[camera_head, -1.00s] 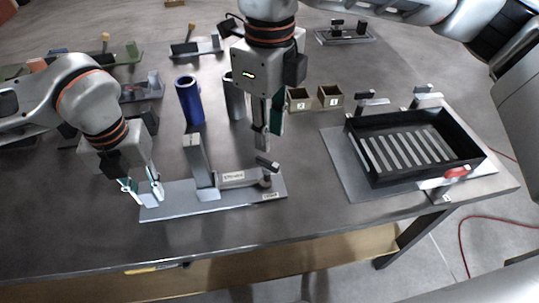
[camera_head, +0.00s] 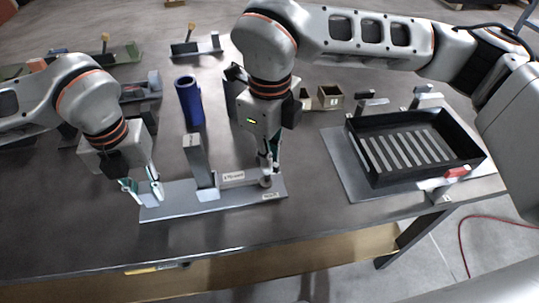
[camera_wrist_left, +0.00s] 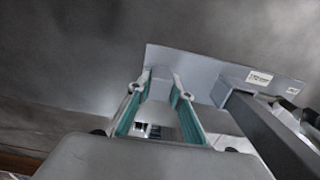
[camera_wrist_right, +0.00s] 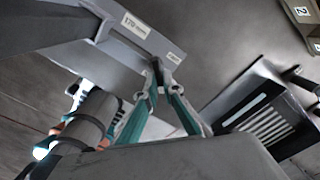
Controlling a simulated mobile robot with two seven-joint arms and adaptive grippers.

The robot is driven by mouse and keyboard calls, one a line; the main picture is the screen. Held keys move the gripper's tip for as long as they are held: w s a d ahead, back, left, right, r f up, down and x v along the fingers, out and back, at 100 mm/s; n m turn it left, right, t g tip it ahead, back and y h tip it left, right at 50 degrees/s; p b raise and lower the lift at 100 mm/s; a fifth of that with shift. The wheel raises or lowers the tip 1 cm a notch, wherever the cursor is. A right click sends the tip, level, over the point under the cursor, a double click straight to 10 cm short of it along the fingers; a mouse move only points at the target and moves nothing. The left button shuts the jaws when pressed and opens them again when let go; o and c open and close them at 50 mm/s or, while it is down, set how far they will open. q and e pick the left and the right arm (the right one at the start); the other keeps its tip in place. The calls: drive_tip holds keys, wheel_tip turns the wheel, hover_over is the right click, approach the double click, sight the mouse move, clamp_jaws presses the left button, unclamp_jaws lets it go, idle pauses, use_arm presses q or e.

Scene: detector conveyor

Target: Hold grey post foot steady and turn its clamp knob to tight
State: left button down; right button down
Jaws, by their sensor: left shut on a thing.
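The grey post foot is a flat base plate (camera_head: 240,203) with an upright grey post (camera_head: 197,160) and a low labelled bar. The plate also shows in the left wrist view (camera_wrist_left: 185,68). My left gripper (camera_head: 141,190) is shut on the plate's left end. The clamp knob (camera_head: 266,182) is at the bar's right end. My right gripper (camera_head: 269,163) points down at the knob, and its fingers hide the knob's top. In the right wrist view its fingertips (camera_wrist_right: 164,68) are close together by the bar's end; whether they grip the knob is unclear.
A blue cylinder (camera_head: 189,102) stands behind the post, with a dark cylinder beside my right wrist. A black slotted tray (camera_head: 467,156) sits to the right on a grey plate. Small numbered boxes (camera_head: 330,97) stand behind. Table is clear in front of the plate.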

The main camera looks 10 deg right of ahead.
drive_tip(key=shift+m, duration=0.3)
drive_tip(key=m, duration=0.4)
drive_tip(key=shift+a, duration=0.1)
drive_tip(key=m, duration=0.4)
drive_tip(key=shift+s+a, duration=0.1)
drive_tip(key=shift+m, duration=0.4)
idle(0.4)
drive_tip(key=c, duration=2.2)
unclamp_jaws()
wheel_tip(320, 180, up, 12)
